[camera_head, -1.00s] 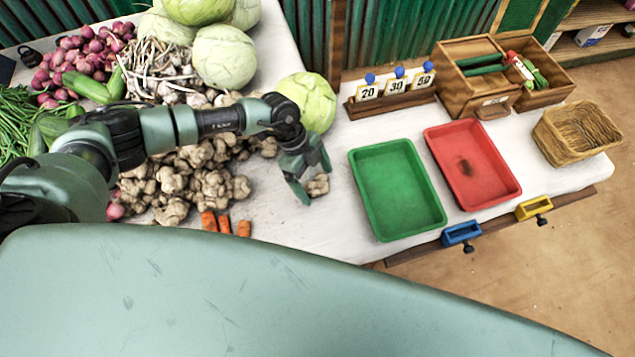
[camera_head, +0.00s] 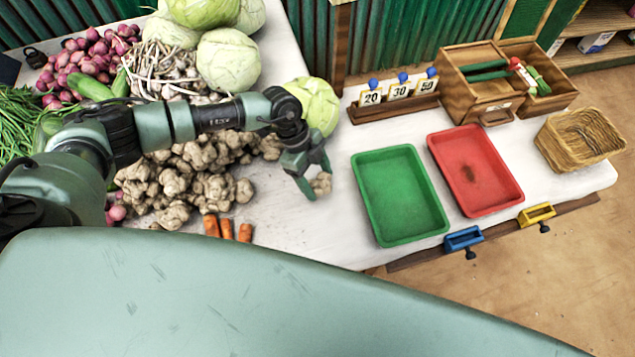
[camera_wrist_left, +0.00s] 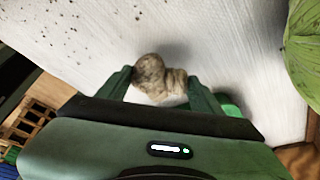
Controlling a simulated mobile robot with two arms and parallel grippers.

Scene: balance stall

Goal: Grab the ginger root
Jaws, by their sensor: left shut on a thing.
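A knobbly tan ginger root (camera_head: 321,183) is between the fingers of my left gripper (camera_head: 310,186), just left of the green tray in the head view. In the left wrist view the ginger root (camera_wrist_left: 158,77) shows between the two green fingertips of the left gripper (camera_wrist_left: 160,82), which is shut on it. I cannot tell how high it is above the white cloth. A large pile of similar ginger roots (camera_head: 190,180) lies to the left, partly hidden by my left arm. My right gripper is not in view.
A green tray (camera_head: 400,195) and a red tray (camera_head: 475,170) lie right of the gripper. A cabbage (camera_head: 318,103) sits just behind it. Carrots (camera_head: 228,229) lie at the front edge. A wicker basket (camera_head: 580,140), a wooden box (camera_head: 478,85) and price signs (camera_head: 396,92) stand farther right and back.

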